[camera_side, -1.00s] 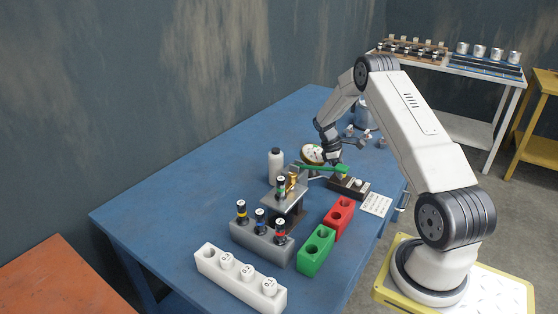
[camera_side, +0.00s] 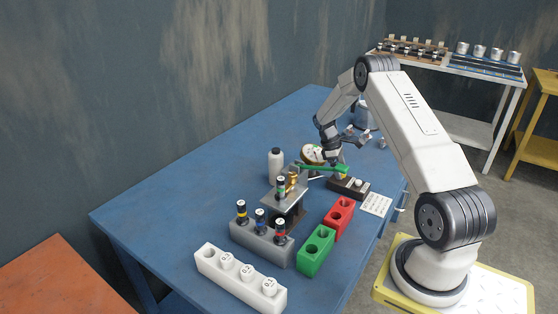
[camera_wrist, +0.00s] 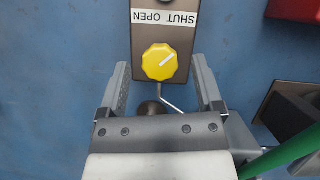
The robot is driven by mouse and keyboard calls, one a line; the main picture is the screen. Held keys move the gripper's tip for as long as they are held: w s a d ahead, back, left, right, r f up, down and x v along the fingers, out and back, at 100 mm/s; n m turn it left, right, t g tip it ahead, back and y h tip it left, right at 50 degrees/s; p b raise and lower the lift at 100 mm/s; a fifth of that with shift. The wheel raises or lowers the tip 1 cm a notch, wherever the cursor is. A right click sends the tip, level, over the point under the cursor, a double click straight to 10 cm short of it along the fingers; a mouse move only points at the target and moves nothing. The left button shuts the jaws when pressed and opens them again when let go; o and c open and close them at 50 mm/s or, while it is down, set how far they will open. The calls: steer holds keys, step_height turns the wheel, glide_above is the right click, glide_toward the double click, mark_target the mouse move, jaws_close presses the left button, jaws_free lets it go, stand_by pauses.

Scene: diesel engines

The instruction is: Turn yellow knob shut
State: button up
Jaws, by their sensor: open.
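A white line on the knob slants to the upper right in the wrist view. A white label (camera_wrist: 165,18) reading SHUT and OPEN appears upside down beyond it. My gripper (camera_wrist: 160,66) is open, with one finger on each side of the knob and visible gaps between. I cannot tell the exact height of the fingertips over the knob.
A green bar (camera_wrist: 290,152) lies close at the right of the wrist view. A red block (camera_side: 339,216), a green block (camera_side: 316,249), a grey holder (camera_side: 262,245) with vials and a white block (camera_side: 239,279) stand nearer the side camera. The blue table's left part is clear.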

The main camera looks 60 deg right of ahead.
steer(key=v, duration=0.7)
steer(key=shift+r, duration=0.2)
steer(key=w+a+r+t, duration=0.1)
steer(key=a+r, duration=0.1)
steer(key=a, duration=0.6)
steer(key=w+a+r+t, duration=0.1)
steer(key=a+r+t, duration=0.1)
steer(key=a, duration=0.5)
steer(key=w+a+r+m+t, duration=0.1)
steer(key=w+a+r+t, duration=0.1)
steer(key=a, duration=0.6)
steer(key=shift+w+a+r, duration=0.15)
steer(key=shift+a+r, duration=0.15)
steer(key=shift+a, duration=0.05)
steer(key=s+a+m+t, duration=0.1)
steer(key=s+a+t, duration=0.1)
steer(key=s+a, duration=1)
steer(key=a, duration=0.2)
steer(key=shift+a+y, duration=0.35)
steer(key=shift+y, duration=0.05)
